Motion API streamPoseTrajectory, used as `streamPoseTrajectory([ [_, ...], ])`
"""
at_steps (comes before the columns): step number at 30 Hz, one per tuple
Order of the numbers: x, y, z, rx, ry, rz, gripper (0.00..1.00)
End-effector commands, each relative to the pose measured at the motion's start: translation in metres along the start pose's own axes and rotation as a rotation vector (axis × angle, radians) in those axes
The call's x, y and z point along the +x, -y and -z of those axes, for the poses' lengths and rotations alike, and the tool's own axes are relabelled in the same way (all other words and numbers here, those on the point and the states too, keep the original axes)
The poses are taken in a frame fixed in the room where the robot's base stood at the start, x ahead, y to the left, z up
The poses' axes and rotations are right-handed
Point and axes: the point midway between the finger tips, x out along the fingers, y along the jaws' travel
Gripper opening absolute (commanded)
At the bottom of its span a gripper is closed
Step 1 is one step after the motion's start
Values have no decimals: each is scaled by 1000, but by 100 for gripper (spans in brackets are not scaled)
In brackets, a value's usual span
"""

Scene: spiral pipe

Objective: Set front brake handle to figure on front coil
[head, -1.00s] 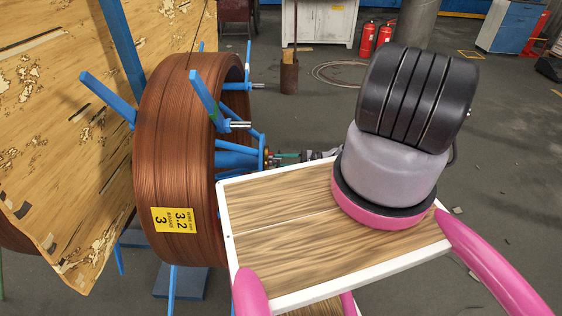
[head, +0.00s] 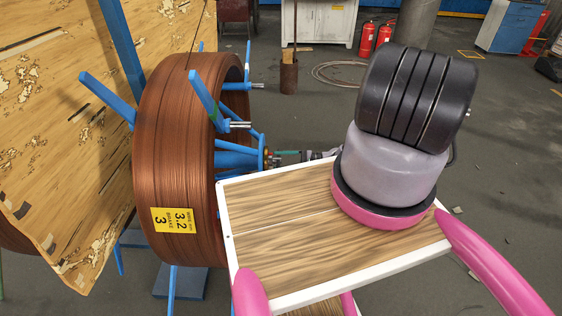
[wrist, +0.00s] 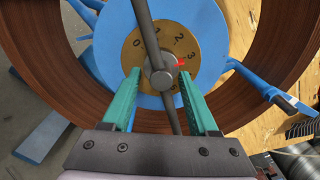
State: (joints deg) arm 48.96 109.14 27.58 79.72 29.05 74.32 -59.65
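The front copper coil (head: 165,130) stands left of centre in the head view. Its yellow label (head: 174,220) reads 3.2 and, by "BRAKE", 3. A red pointer (wrist: 182,63) at the hub points right, close to the 3. My gripper (wrist: 158,74) is open, its teal fingers either side of the hub and the bar's lower half, with gaps visible. It looks small in the head view (head: 288,153).
A blue spoked reel (head: 238,158) carries the coil, with rods sticking out. A worn wooden panel (head: 60,130) stands at the left. Fire extinguishers (head: 367,38) and a white cabinet (head: 318,22) are at the back. Open floor (head: 310,115) lies behind my arm.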

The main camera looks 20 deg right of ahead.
Motion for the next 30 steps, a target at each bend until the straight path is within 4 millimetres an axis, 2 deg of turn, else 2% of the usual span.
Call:
streamPoseTrajectory([
  [4,-4,1,0,0,0,1,60],
  [7,-17,1,1,-1,-2,1,60],
  [15,-71,0,1,-1,-3,1,60],
  [21,-100,0,0,-1,-1,0,60],
  [30,-109,0,0,0,0,0,60],
])
